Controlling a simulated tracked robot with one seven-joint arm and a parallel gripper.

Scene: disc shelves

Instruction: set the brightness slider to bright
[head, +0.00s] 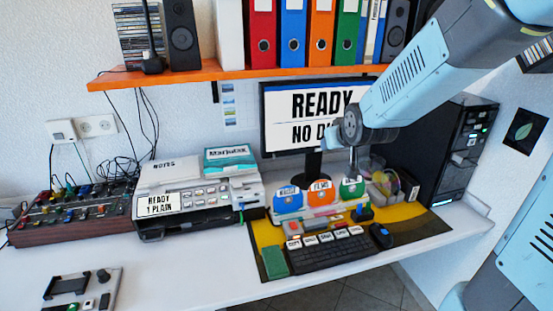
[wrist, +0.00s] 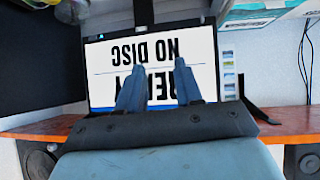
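No slider labelled for brightness can be made out in either view. A printer (head: 200,190) with a "READY 1 PLAIN" display (head: 158,203) and several small buttons stands left of the monitor. A grey panel (head: 85,290) with a dark knob and small controls lies at the lower left; its markings are too small to read. My gripper (head: 353,160) hangs in front of the monitor (head: 310,110), above the desk things. In the wrist view my gripper (wrist: 158,85) has its two fingers apart with nothing between them. The monitor (wrist: 205,75) appears upside down behind them, reading "READY" and "NO DISC".
A mixer (head: 75,212) stands at the left. A keyboard (head: 322,252), coloured card holders (head: 320,197) and a disc spindle (head: 385,185) crowd the desk under my gripper. An orange shelf (head: 230,75) with binders is above. The desk front (head: 200,275) is clear.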

